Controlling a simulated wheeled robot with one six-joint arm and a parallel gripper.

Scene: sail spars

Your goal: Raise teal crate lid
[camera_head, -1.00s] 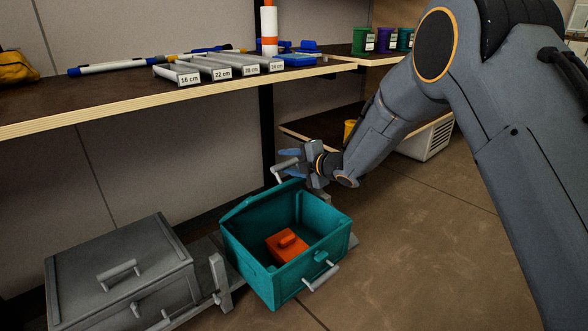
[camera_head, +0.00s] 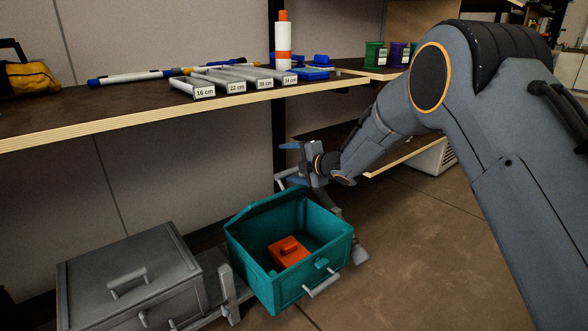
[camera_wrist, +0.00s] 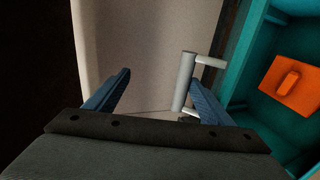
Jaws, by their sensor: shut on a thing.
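The teal crate (camera_head: 317,287) stands open on a low grey stand, with an orange block (camera_head: 288,252) inside. Its teal lid (camera_head: 266,207) is raised at the back, tilted up and seen nearly edge-on. My gripper (camera_head: 290,162) is at the lid's grey bar handle (camera_head: 283,178), behind and above the crate. In the wrist view, the handle (camera_wrist: 184,82) lies between my gripper's blue fingers (camera_wrist: 157,92), close to the right one. The orange block (camera_wrist: 290,87) and teal crate wall (camera_wrist: 244,55) show at right. The exact finger contact is hidden.
A closed grey crate (camera_head: 130,275) stands left of the teal one. A shelf (camera_head: 120,122) above and behind holds labelled grey spars (camera_head: 235,80) and an orange-and-white cylinder (camera_head: 283,45). Brown floor (camera_head: 430,260) is free at right.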

